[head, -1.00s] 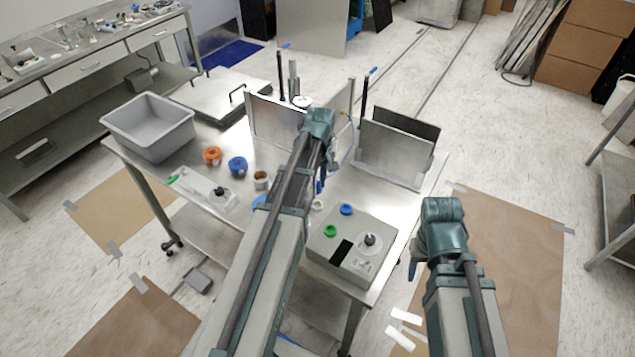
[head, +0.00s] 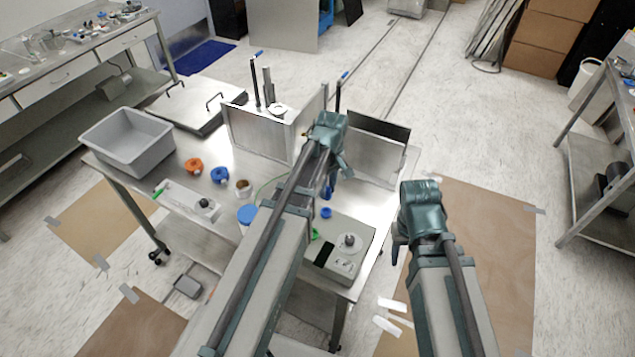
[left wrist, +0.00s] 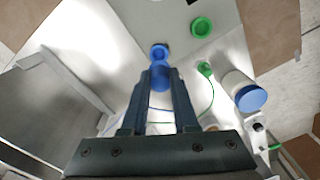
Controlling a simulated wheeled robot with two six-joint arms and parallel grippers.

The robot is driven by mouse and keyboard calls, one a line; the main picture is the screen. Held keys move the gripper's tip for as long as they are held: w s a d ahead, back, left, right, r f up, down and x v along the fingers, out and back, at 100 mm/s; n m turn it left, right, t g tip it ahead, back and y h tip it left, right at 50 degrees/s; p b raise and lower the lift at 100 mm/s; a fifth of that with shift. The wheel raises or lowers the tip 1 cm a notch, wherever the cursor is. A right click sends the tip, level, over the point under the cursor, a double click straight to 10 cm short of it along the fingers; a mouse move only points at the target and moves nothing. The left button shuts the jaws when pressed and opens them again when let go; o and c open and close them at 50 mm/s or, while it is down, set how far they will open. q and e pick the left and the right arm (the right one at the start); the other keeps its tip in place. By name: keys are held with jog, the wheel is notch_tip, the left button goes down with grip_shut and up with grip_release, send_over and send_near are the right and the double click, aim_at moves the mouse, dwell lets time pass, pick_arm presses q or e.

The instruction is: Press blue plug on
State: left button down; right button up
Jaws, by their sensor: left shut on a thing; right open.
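A blue plug (left wrist: 160,76) is held between the two dark fingers of my left gripper (left wrist: 160,84) in the left wrist view. A blue ring-shaped socket (left wrist: 158,51) lies right in front of the plug, and it shows on the grey box in the head view (head: 326,212). Plug and ring look in line; I cannot tell whether they touch. In the head view, my left gripper (head: 327,191) is just behind the blue socket, partly hidden by its arm. My right gripper (head: 396,251) is open and empty, off the table's right edge and partly hidden.
The grey box (head: 360,235) also has a green socket (left wrist: 202,27) and a black knob (head: 349,240). A white bottle with a blue lid (left wrist: 250,98) stands near. Metal plates (head: 365,160) stand behind my left arm. A grey bin (head: 128,140) is at the table's left.

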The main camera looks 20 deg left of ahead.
aim_at(327, 200)
pick_arm(q)
jog(key=shift+f, duration=0.15)
jog(key=shift+f+b, duration=1.95)
jog(key=shift+b, duration=0.15)
jog(key=shift+f+b, duration=0.35)
jog(key=shift+f+b, duration=0.4)
jog(key=shift+f, duration=0.25)
dwell(0.4)
jog(key=shift+f+b, duration=0.3)
jog(key=shift+b, duration=0.2)
jog(key=shift+f+b, duration=0.35)
jog(key=shift+b, duration=0.05)
dwell(1.9)
dwell(0.7)
jog(key=shift+c, duration=0.6)
grip_release()
